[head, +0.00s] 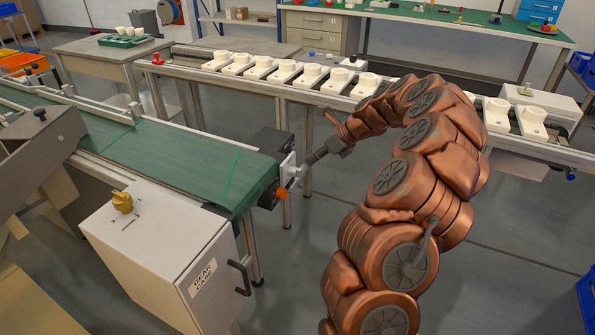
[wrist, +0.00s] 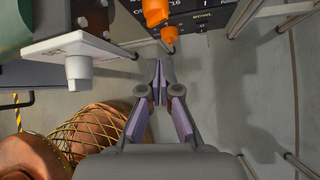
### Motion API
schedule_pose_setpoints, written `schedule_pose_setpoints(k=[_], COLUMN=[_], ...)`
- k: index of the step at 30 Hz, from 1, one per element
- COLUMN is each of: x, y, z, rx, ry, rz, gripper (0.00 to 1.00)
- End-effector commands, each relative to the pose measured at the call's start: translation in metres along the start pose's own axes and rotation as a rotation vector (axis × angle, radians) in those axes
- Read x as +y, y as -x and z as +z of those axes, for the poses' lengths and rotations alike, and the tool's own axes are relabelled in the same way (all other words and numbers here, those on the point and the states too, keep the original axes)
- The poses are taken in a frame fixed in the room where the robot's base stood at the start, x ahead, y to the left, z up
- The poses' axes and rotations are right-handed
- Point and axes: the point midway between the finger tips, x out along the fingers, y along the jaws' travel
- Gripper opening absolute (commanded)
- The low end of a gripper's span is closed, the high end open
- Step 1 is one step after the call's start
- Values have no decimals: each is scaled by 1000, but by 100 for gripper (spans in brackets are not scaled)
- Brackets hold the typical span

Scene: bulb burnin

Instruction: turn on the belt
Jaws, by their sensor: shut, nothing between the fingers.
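The green conveyor belt (head: 170,150) runs across the left of the head view. At its right end are a white plate (head: 290,170) and an orange part (head: 281,193). My gripper (head: 308,160) is shut and empty, just right of this end. In the wrist view my gripper (wrist: 160,88) points at a dark panel (wrist: 205,14) lettered "BOWL", with orange parts (wrist: 157,14) in front of it. A white plate (wrist: 85,50) with a pale knob (wrist: 78,70) is left of my fingertips, apart from them. Whether the belt runs cannot be told.
Behind my gripper a long rail (head: 260,85) carries several white sockets. Open floor lies below my gripper.

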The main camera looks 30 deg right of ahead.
Motion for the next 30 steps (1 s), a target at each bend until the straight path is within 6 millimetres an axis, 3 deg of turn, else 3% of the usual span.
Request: schedule_pose_setpoints(k=[1, 4, 9, 12, 18, 30], x=[-6, -12, -38, -54, -72, -72], y=[-15, -28, -26, -18, -6, -6], z=[-21, -37, -55, -63, -70, -68], rx=[-56, -186, -396, -490, -582, -586], ry=[-165, -491, -939, -1111, -1258, -1264], rz=[53, 174, 358, 441, 518, 523], gripper=[0, 0, 0, 0, 0, 0])
